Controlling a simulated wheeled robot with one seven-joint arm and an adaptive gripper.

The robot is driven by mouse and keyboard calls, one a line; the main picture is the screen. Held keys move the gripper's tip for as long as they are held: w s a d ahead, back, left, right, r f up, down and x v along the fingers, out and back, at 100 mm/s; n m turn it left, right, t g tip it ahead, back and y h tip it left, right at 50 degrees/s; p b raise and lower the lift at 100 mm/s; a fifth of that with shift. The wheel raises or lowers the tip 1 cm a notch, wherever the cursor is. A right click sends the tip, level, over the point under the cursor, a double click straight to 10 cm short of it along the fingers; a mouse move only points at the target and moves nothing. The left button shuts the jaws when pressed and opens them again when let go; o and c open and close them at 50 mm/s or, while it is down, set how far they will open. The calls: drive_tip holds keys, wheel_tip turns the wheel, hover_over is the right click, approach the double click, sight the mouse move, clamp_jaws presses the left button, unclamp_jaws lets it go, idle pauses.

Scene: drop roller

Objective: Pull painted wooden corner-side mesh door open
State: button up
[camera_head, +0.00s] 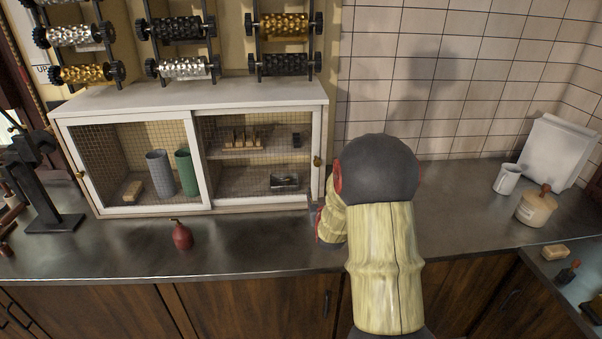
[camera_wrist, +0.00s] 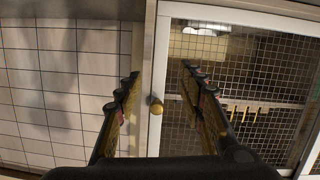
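A white painted wooden cabinet (camera_head: 190,97) with two mesh-fronted doors stands on the counter against the wall. The corner-side mesh door (camera_head: 203,160) is on the right and looks shut. It has a small brass knob (camera_head: 317,161) at its right edge. In the wrist view the knob (camera_wrist: 156,105) shows on the white door frame, with the mesh to its right. My gripper (camera_wrist: 159,78) is open, its fingers apart on the two sides of the knob in the picture. I see no contact with it. In the head view my arm hides most of the gripper.
A red bottle (camera_head: 181,236) stands on the counter (camera_head: 260,245) in front of the cabinet. A black stand (camera_head: 45,200) is at the left. A white mug (camera_head: 507,179) and a lidded pot (camera_head: 538,206) are at the right. The counter before the right door is clear.

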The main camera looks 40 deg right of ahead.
sight(317, 164)
wheel_tip(317, 164, up, 7)
drive_tip(key=w+t+h, duration=0.1)
drive_tip(key=t+h, duration=0.1)
drive_tip(key=b+x, duration=0.1)
drive_tip(key=x, duration=0.7)
drive_tip(key=shift+s, duration=0.1)
drive_tip(key=shift+c, duration=1.4)
clamp_jaws()
